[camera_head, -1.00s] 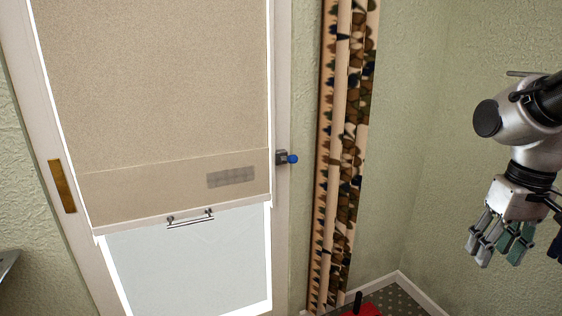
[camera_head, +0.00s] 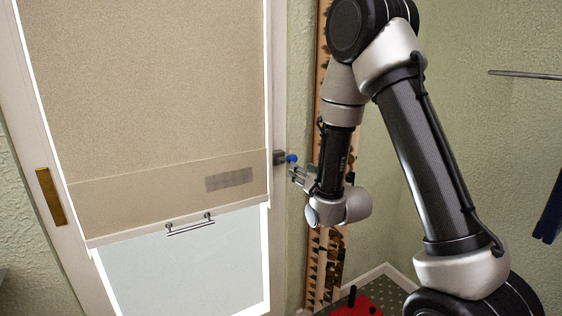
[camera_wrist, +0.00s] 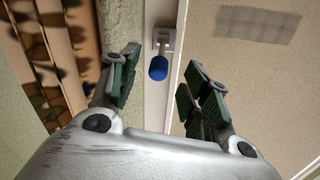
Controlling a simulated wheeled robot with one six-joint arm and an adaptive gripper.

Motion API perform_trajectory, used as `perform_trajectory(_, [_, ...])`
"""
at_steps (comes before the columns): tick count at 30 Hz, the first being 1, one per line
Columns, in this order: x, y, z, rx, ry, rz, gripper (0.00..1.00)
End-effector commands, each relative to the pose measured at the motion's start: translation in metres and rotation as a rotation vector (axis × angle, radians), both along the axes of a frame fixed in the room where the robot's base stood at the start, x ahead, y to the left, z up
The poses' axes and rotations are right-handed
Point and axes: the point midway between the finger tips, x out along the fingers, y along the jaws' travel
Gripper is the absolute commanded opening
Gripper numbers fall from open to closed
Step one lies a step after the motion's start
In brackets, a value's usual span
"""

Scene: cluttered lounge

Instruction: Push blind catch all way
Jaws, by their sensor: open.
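The blind catch is a small grey block with a blue knob (camera_head: 292,158) on the right side of the window frame. In the wrist view the blue knob (camera_wrist: 158,68) hangs from its grey mount (camera_wrist: 165,38), ahead of the space between my fingers. My gripper (camera_wrist: 155,80) is open and empty, its green-padded fingers on either side of that space. In the head view my gripper (camera_head: 300,176) is just below and right of the knob; whether they touch cannot be told. The beige blind (camera_head: 150,90) is partly lowered, with a bar handle (camera_head: 190,224) at its bottom edge.
A red object (camera_head: 357,307) lies on a dotted surface at the bottom. A brass plate (camera_head: 51,196) is on the left frame. The glass below the blind is unobstructed.

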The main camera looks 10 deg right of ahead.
Motion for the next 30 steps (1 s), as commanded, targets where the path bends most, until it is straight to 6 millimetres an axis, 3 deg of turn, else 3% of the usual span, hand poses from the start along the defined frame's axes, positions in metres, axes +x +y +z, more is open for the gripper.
perform_trajectory(4, [0.007, 0.001, 0.014, 0.024, -0.055, -0.001, 0.47])
perform_trajectory(18, [0.072, 0.016, 0.013, 0.027, -0.051, 0.000, 0.47])
perform_trajectory(28, [0.077, 0.017, 0.013, 0.025, -0.050, -0.001, 0.47])
perform_trajectory(30, [0.077, 0.017, 0.013, 0.025, -0.050, -0.001, 0.35])
